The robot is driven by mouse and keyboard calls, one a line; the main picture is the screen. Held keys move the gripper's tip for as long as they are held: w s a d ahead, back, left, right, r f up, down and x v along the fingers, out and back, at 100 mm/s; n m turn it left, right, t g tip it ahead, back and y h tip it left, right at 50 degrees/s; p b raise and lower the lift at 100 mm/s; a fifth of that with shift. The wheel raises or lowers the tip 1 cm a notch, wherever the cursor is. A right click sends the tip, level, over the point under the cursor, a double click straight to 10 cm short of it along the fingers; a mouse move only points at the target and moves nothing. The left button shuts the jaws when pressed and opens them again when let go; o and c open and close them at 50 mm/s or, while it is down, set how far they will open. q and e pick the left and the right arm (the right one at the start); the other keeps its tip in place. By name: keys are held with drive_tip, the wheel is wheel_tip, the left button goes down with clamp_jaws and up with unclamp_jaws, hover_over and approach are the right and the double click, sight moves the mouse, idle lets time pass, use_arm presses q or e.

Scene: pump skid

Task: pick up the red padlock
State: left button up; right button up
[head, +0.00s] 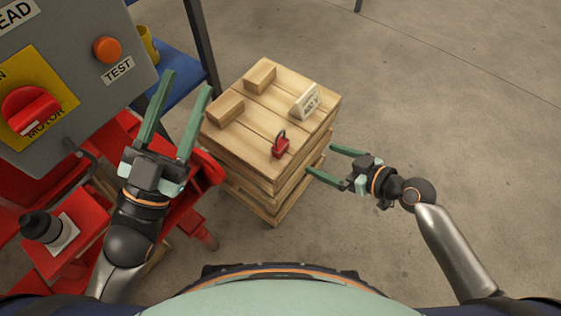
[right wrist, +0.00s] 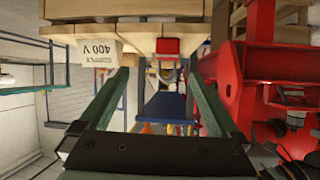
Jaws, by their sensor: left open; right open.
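The red padlock (head: 281,147) with a dark shackle stands on top of a stack of wooden pallets (head: 243,140), near its front right edge. Its red body also shows in the right wrist view (right wrist: 167,47), just beyond and between the fingertips. My right gripper (head: 320,160) is open and empty, to the right of the stack and apart from the padlock. My left gripper (head: 182,82) is open and empty, left of the stack, in front of the grey control box.
Two wooden blocks (head: 260,76) (head: 225,108) and a white 400 V label block (head: 304,101) sit on the stack. A grey control box (head: 75,60) with a red switch and red machinery (head: 80,245) stand at left. Floor on the right is clear.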

sight(284, 149)
drive_tip(key=shift+n+g+y, duration=0.3)
drive_tip(key=shift+n+y, duration=0.4)
drive_tip(key=shift+n, duration=0.2)
drive_tip(key=b+x, duration=0.1)
drive_tip(key=x, duration=0.2)
drive_tip(key=b+x, duration=0.1)
drive_tip(key=x, duration=0.2)
drive_tip(key=b+x, duration=0.2)
drive_tip(key=x, duration=0.1)
drive_tip(key=shift+w+d+f, duration=0.15)
drive_tip(key=shift+d+f, duration=0.05)
drive_tip(key=shift+f, duration=0.1)
drive_tip(key=x, duration=0.1)
drive_tip(key=b+x, duration=0.1)
drive_tip(key=x, duration=0.2)
drive_tip(key=shift+s+a+f+b, duration=0.2)
drive_tip(key=shift+s+f+b, duration=0.1)
drive_tip(key=shift+f+b, duration=0.1)
drive_tip(key=shift+w+a+f, duration=0.15)
drive_tip(key=shift+w+a, duration=0.1)
drive_tip(key=shift+a, duration=0.1)
use_arm(q)
drive_tip(key=s+m+h, duration=0.1)
drive_tip(key=s+f+m+h, duration=0.1)
drive_tip(key=s+d+h, duration=0.1)
drive_tip(key=h, duration=0.1)
drive_tip(key=shift+s+f+m, duration=0.35)
drive_tip(key=shift+s+m, duration=0.05)
use_arm(e)
clamp_jaws()
